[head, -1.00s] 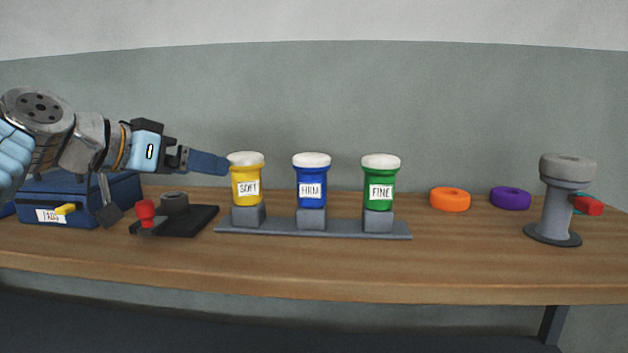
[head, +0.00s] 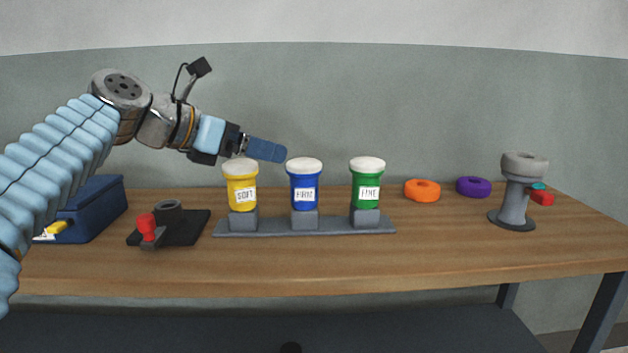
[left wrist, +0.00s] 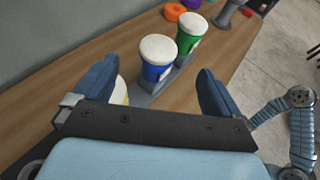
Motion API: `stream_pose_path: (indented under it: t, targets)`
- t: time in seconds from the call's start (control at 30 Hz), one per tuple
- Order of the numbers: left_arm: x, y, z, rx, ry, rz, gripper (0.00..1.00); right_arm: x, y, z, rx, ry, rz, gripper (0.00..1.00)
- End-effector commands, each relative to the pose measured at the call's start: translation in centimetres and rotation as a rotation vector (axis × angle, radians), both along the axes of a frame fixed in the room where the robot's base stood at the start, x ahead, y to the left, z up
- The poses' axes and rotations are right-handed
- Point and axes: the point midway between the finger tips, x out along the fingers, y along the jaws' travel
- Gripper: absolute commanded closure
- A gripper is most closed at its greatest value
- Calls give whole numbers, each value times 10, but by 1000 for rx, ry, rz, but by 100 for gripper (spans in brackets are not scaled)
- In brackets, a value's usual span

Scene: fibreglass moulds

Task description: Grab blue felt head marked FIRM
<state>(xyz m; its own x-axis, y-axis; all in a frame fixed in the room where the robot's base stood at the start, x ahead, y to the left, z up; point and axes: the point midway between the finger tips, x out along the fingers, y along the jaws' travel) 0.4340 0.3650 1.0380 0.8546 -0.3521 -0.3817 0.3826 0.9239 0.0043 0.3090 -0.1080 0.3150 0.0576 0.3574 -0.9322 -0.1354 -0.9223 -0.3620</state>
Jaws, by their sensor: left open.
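The blue felt head marked FIRM (head: 304,190) has a white top and stands upright on the middle block of a grey rack (head: 270,228). It also shows in the left wrist view (left wrist: 157,56), ahead of and between the fingers. The yellow head marked SOFT (head: 240,188) stands to its left and the green head marked FINE (head: 367,188) to its right. My left gripper (head: 283,153) is open and empty, above the yellow head and just left of the blue head's top. In the left wrist view its fingers (left wrist: 158,85) are spread apart. My right gripper is not in view.
A blue box (head: 95,208) and a black plate with a red knob (head: 148,227) sit at left. Orange (head: 422,190) and purple (head: 473,186) rings and a grey pedestal (head: 515,200) stand at right. The bench front is clear.

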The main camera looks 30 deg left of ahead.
Motion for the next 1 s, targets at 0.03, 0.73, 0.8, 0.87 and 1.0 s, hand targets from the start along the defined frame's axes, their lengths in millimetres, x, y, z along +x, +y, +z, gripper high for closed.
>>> stream_pose_path:
  t: [0.03, 0.73, 0.8, 0.87, 1.0]
  targets:
    - [6, -3, -4, -8, 6, 0, 2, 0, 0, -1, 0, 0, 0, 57]
    - [97, -40, -52, -5, 5, -1, 2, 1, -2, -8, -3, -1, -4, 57]
    - [105, -44, -54, -5, 4, -2, 2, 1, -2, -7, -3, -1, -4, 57]
    - [110, -45, -56, -4, 3, 0, 2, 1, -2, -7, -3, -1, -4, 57]
    - [113, -46, -57, -3, 1, 2, 2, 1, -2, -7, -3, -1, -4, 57]
